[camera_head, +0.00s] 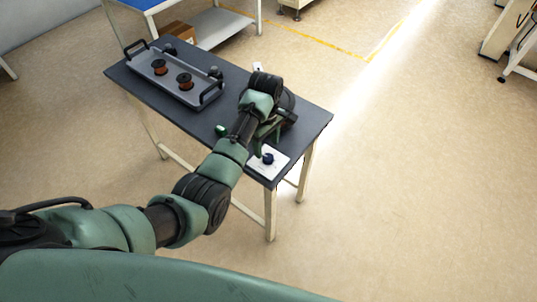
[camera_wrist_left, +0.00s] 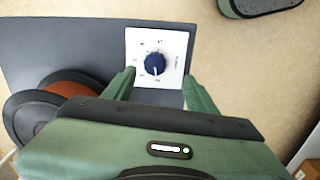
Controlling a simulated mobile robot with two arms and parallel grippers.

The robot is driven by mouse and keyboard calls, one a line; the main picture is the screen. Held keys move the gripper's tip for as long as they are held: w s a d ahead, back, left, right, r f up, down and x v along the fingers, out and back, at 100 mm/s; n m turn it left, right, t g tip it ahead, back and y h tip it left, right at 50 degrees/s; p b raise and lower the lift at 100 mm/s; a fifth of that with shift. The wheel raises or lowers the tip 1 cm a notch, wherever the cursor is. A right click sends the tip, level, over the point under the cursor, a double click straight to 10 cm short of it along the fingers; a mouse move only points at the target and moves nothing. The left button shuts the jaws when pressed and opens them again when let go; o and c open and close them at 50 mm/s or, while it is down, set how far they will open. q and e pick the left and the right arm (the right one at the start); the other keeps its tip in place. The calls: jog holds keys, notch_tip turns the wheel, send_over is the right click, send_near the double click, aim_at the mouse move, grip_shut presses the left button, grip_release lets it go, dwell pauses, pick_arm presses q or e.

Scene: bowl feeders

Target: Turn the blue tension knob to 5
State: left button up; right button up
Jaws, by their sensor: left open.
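The blue tension knob (camera_head: 268,158) sits on a white dial plate (camera_head: 262,167) at the near right corner of the dark table. In the left wrist view the knob (camera_wrist_left: 155,63) is round, with a white pointer mark that appears to point down in the picture. The marks on the dial plate (camera_wrist_left: 137,38) are too small to read surely. My left gripper (camera_head: 266,140) is open just above the knob. In the left wrist view its fingertips (camera_wrist_left: 160,82) stand apart on either side of the plate's lower part, with the knob between and slightly beyond them. My right gripper is not in view.
A large spool with black flanges and a copper-coloured core (camera_wrist_left: 70,84) stands beside the dial plate. A grey tray (camera_head: 160,82) with two copper spools and black handles lies at the table's far left. A small green object (camera_head: 221,130) is near the front edge.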

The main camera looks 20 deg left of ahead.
aim_at(268, 157)
pick_arm(q)
jog(key=shift+w+d+r+n, duration=0.2)
jog(key=shift+w+r+n, duration=0.15)
jog(key=shift+w, duration=0.1)
jog(key=shift+f, duration=0.2)
notch_tip(268, 157, down, 7)
jog(key=shift+a+f, duration=0.1)
jog(key=shift+f, duration=0.1)
grip_shut()
